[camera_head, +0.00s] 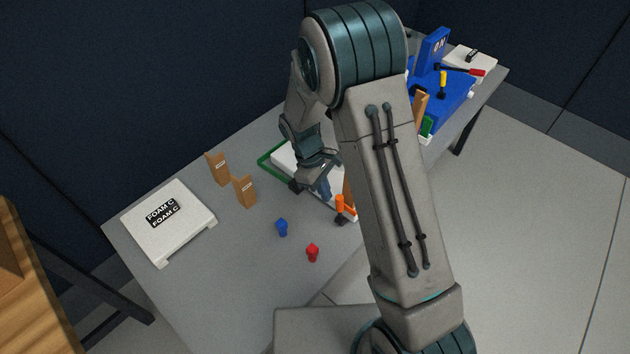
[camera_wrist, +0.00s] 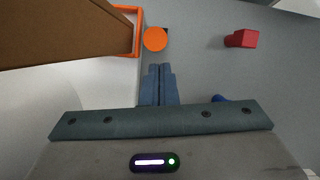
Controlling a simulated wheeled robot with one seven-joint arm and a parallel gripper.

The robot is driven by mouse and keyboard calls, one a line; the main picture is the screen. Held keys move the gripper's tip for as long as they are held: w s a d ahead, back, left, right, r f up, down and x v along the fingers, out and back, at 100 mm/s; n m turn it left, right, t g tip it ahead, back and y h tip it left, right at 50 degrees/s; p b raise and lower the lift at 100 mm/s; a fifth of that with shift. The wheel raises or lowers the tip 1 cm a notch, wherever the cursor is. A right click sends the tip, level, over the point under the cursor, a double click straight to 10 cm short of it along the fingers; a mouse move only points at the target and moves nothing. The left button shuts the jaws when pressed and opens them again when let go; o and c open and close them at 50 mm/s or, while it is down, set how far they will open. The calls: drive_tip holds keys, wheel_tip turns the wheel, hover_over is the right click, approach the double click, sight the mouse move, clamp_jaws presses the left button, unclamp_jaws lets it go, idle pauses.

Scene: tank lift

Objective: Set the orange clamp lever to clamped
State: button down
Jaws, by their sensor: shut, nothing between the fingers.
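The orange clamp lever (camera_head: 346,206) stands at the near end of the white tray, beside a dark block, partly hidden by my arm. In the wrist view an orange round knob (camera_wrist: 155,39), which looks like the lever's end seen from above, sits just ahead of my fingertips. My gripper (camera_wrist: 160,68) is shut and empty, its blue fingers together and pointing toward the knob with a small gap in the picture. In the head view my gripper (camera_head: 325,190) is just left of the lever. I cannot tell the lever's setting.
A brown panel (camera_wrist: 60,32) with an orange edge lies close on the left in the wrist view. A red peg (camera_head: 312,251) and a blue peg (camera_head: 282,227) stand on the grey table (camera_head: 240,285). Brown blocks (camera_head: 244,190) and a white FOAM C board (camera_head: 165,222) are further left.

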drive_tip(key=shift+s+d, duration=0.25)
drive_tip(key=shift+d, duration=0.15)
drive_tip(key=shift+s+d+r, duration=0.3)
drive_tip(key=shift+s+d, duration=0.1)
drive_tip(key=shift+s, duration=0.05)
drive_tip(key=a+p+v, duration=0.1)
drive_tip(key=a+v, duration=0.1)
drive_tip(key=v, duration=0.9)
drive_tip(key=shift+w, duration=0.3)
